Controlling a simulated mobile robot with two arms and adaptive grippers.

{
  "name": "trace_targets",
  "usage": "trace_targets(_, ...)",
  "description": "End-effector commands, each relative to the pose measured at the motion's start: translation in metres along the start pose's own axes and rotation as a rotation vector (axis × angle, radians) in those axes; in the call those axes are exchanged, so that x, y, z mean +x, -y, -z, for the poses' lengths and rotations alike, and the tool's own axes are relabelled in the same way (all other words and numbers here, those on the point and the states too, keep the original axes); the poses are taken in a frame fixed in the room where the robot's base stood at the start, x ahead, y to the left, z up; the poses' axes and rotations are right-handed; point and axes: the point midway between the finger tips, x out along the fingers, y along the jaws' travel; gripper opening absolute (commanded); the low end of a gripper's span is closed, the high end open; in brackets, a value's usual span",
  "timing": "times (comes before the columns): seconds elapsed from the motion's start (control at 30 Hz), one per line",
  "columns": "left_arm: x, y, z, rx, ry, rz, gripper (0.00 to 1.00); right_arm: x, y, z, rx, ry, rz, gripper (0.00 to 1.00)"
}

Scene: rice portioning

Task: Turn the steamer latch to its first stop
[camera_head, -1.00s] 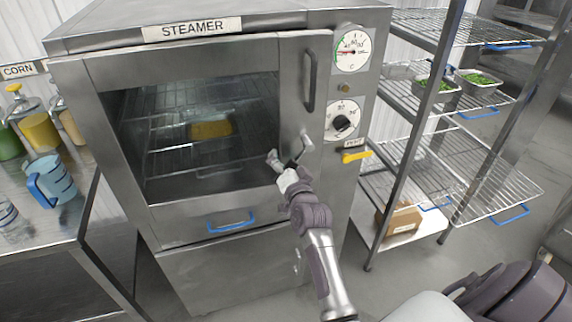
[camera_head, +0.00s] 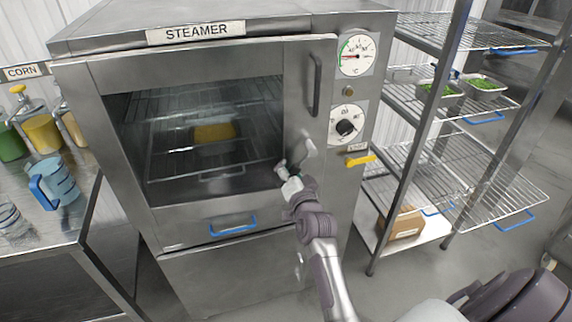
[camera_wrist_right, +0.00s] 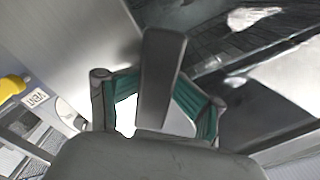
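The grey steamer (camera_head: 280,235) has a shut, windowed door (camera_head: 110,75). The latch is at the door's right edge; its grey mount (camera_head: 307,147) shows in the head view. My right gripper (camera_head: 287,168) is at the latch, just below and left of this mount, hiding most of the lever. In the right wrist view, the grey latch lever (camera_wrist_right: 162,70) stands between the two fingers. Their green pads (camera_wrist_right: 195,105) close in on it from both sides. Exact pad contact is partly hidden by the lever. My left gripper is not in view.
The door's vertical handle (camera_head: 315,85) stands above the latch. A dial (camera_head: 346,125) and yellow vent lever (camera_head: 361,160) are to the right. A wire shelf (camera_head: 500,190) stands farther right. A blue jug (camera_head: 60,185) stands on the left counter.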

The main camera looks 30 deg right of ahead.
Motion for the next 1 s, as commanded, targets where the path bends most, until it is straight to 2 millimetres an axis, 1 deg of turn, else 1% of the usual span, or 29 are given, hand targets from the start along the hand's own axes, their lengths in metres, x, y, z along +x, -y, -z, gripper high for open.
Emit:
trace_targets(0.2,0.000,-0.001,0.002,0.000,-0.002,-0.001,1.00,-0.035,0.001,0.000,0.000,-0.001,0.002,0.52)
trace_targets(0.4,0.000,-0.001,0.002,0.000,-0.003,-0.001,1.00,-0.061,0.002,0.001,-0.001,-0.003,0.003,0.52)
trace_targets(0.57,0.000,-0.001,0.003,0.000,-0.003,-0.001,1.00,-0.070,0.003,0.002,0.000,-0.004,0.004,0.52)
trace_targets(0.83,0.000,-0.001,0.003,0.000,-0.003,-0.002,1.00,-0.071,0.003,0.002,0.000,-0.005,0.005,0.52)
trace_targets(1.0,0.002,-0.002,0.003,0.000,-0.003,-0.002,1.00,-0.073,-0.002,0.001,0.042,-0.008,0.009,0.24)
